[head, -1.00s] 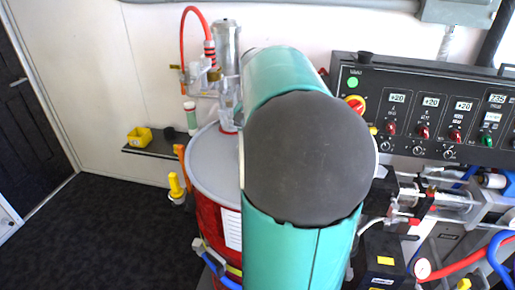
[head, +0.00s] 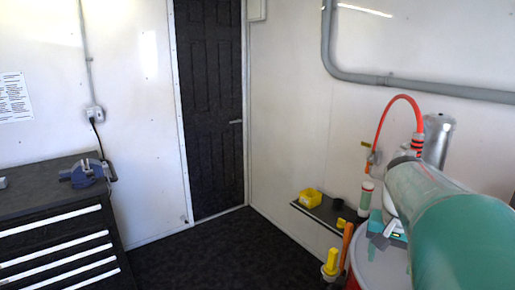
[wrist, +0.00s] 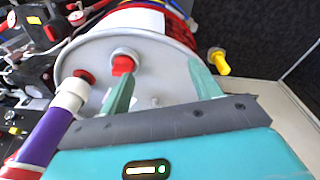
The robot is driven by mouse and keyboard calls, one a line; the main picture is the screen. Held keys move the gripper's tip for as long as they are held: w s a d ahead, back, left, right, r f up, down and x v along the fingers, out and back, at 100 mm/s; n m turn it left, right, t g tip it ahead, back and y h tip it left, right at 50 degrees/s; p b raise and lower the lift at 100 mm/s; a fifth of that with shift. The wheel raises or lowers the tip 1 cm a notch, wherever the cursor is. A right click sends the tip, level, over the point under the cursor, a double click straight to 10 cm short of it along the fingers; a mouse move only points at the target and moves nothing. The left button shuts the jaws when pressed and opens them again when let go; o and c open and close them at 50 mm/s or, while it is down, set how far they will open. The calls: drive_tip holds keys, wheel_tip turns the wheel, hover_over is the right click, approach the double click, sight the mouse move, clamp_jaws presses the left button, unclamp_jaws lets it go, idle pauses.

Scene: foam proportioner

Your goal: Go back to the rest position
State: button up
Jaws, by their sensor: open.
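My gripper (wrist: 160,82) is open, its two green fingers spread apart in the wrist view with nothing held between them. It is above the pale grey lid (wrist: 165,50) of the red drum (wrist: 183,22). A red plug (wrist: 122,64) on the lid shows just beyond the left fingertip; I cannot tell whether they touch. In the head view my teal arm comes in from the right and covers much of the drum. Part of the lid (head: 382,272) shows below my gripper (head: 387,232).
A black tool cabinet (head: 60,235) with a blue vise (head: 85,173) stands left. A dark door (head: 210,110) is behind. A wall shelf (head: 325,212) holds a yellow bin (head: 311,197). A red hose (head: 388,108) arches near the drum. The dark floor (head: 230,262) between is clear.

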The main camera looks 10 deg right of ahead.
drive_tip(key=s+a+f+n+t, duration=0.1)
drive_tip(key=s+a+n, duration=0.1)
drive_tip(key=a, duration=0.6)
drive_tip(key=s+a+f+n+t+y, duration=0.1)
drive_tip(key=s+a+n+t, duration=0.1)
drive_tip(key=a+n, duration=0.2)
drive_tip(key=s+a+n+t, duration=0.2)
drive_tip(key=s+a+n, duration=0.1)
drive_tip(key=a, duration=0.8)
drive_tip(key=shift+a+f+n, duration=0.3)
drive_tip(key=shift+f, duration=0.1)
